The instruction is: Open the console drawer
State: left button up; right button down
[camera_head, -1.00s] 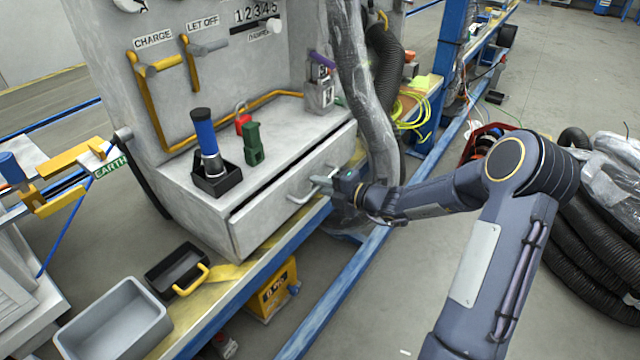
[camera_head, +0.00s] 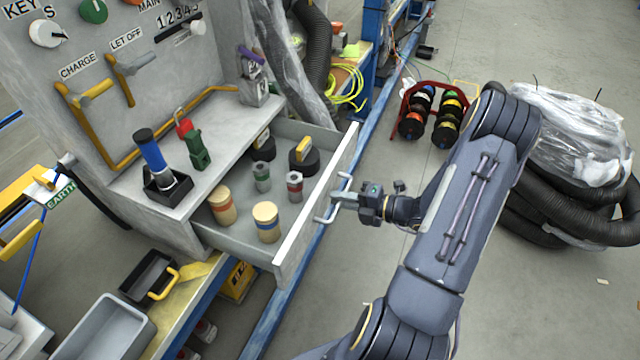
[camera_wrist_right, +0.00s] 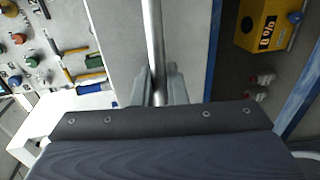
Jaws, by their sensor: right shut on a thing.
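The console drawer (camera_head: 283,262) is pulled well out of the grey console. Inside it are several items: wooden-looking cylinders with coloured bands (camera_head: 266,222), small grey pieces with green and red bands (camera_head: 294,186), and dark round parts, one with a yellow grip (camera_head: 303,157). My right gripper (camera_head: 345,199) is at the drawer's front and shut on the drawer handle (camera_head: 331,216). In the right wrist view the handle bar (camera_wrist_right: 155,45) runs between the two fingers (camera_wrist_right: 162,85). My left gripper is not in view.
Bins (camera_head: 110,328) sit at lower left. Hoses and wrapped bundles (camera_head: 570,150) lie on the right floor.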

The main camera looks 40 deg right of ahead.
jog(key=shift+f+p+v, duration=0.25)
jog(key=shift+p+v, duration=0.1)
jog(key=shift+v, duration=1)
jog(key=c, duration=1.5)
grip_release()
jog(key=shift+s+d, duration=0.1)
jog(key=p+v, duration=0.1)
jog(key=v, duration=0.6)
jog(key=shift+s+d, duration=0.15)
jog(key=shift+s, duration=0.15)
